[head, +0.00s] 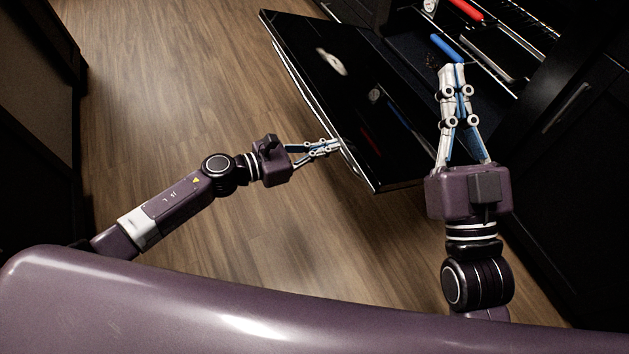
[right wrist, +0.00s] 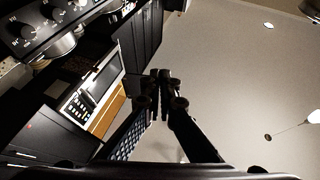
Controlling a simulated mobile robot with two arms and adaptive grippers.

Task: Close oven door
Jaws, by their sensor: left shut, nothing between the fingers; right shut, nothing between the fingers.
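The oven door (head: 330,80) is a black glossy panel with a pale metal edge. It hangs open in the head view, reaching out from the oven (head: 415,50) at the upper right. My left gripper (head: 336,146) is shut and empty, its tips at the door's outer long edge; I cannot tell if they touch. My right gripper (head: 453,70) is shut and empty, pointing up the picture near the oven opening, right of the door. Its dark fingers also show in the right wrist view (right wrist: 160,76).
A red bar-shaped thing (head: 467,10) and a blue one (head: 446,47) lie by the oven opening. Dark cabinets (head: 580,150) stand at the right, another cabinet (head: 35,90) at the left. Wooden floor (head: 180,90) is clear left of the door. The right wrist view shows a microwave (right wrist: 92,88).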

